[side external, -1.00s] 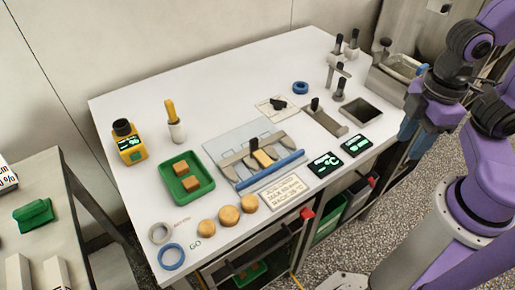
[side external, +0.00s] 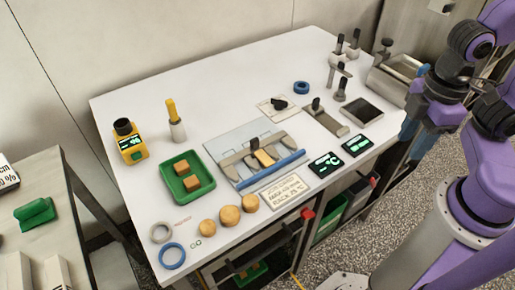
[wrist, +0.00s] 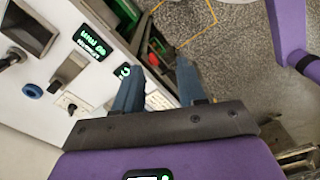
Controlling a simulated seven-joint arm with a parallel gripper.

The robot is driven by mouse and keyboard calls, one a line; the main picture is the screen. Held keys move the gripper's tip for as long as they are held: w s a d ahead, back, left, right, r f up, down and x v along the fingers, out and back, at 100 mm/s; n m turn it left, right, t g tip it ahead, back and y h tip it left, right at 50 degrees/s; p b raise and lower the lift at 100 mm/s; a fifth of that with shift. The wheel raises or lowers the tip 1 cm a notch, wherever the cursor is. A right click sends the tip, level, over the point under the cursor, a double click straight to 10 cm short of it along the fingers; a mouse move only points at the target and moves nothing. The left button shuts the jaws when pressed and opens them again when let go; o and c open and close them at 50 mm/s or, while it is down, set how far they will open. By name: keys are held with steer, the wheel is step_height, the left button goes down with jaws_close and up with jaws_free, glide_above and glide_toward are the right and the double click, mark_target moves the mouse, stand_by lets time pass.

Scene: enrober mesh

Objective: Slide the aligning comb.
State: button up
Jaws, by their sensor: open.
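A grey-beige toothed bar with a black knob, which looks like the aligning comb (side external: 237,158), lies across the clear plate (side external: 222,138) near the middle of the table. A yellow-tan piece (side external: 263,158) sits against it, and a blue bar (side external: 272,169) runs along the plate's front edge. My gripper (wrist: 160,64) is open and empty in the wrist view, its blue fingers apart over the table's edge and the floor. In the side view it hangs at the table's right end, well away from the comb, its fingertips partly hidden.
A green tray (side external: 207,188) with two brown blocks stands left of the plate, with round tan pieces (side external: 229,215) in front.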

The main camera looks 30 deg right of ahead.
steer(key=shift+w+a, duration=0.1)
stand_by(0.3)
step_height(320, 180, up, 3)
steer(key=n, duration=0.5)
glide_above(255, 138)
step_height(255, 138, down, 16)
steer(key=shift+a+f, duration=0.1)
steer(key=shift+f, duration=0.05)
steer(key=shift+c, duration=0.3)
jaws_close()
